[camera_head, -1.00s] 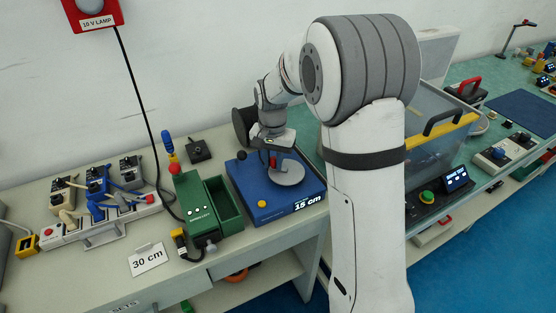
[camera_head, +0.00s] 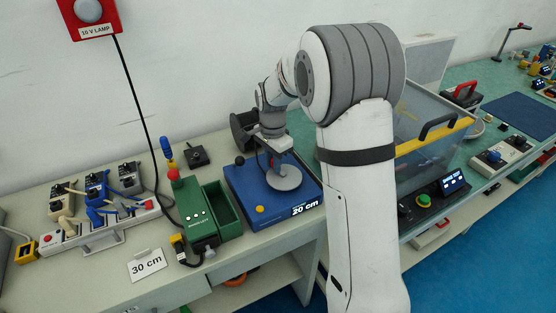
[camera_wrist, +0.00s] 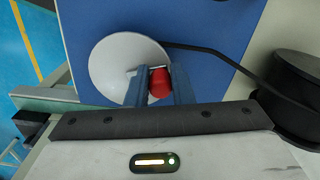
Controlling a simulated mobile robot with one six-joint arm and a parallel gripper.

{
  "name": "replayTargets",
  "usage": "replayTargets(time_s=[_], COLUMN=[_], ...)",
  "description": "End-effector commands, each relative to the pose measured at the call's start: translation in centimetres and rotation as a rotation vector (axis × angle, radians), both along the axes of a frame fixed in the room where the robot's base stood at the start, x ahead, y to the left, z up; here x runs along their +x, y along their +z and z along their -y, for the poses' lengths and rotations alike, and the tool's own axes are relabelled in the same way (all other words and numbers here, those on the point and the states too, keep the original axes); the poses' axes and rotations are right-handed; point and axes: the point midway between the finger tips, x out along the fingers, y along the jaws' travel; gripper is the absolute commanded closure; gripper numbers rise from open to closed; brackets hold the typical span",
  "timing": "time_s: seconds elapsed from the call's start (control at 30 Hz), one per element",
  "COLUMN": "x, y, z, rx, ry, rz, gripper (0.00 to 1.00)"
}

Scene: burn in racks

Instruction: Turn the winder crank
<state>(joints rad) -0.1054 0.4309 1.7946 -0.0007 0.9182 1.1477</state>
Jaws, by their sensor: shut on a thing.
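The winder is a blue box (camera_head: 243,182) on the bench with a pale grey crank disc (camera_head: 285,181) on top. Its front display (camera_head: 306,208) reads 20 cm. In the wrist view the disc (camera_wrist: 112,58) carries a red crank knob (camera_wrist: 160,84) near its edge. My gripper (camera_wrist: 160,72) has its two blue fingers shut on this knob from both sides. A black cable (camera_wrist: 212,54) runs across the blue top to a black spool (camera_wrist: 296,92).
A white card (camera_head: 147,265) reads 30 cm at the bench front. A green box (camera_head: 198,222) with an open compartment stands left of the winder, beside a power strip (camera_head: 100,225) with several plugged-in devices. A clear bin (camera_head: 422,150) with a yellow-edged lid stands to the right.

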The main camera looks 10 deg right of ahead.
Motion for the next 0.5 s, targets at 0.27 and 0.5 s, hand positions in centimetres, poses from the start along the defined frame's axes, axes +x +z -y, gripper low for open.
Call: replayTargets(time_s=[0.27,0.5], x=[0.19,0.19], y=[0.09,0.09], z=[-0.18,-0.18], rx=[0.004,0.003], ry=[-0.005,-0.004], rz=[0.006,0.007], gripper=[1.0,0.71])
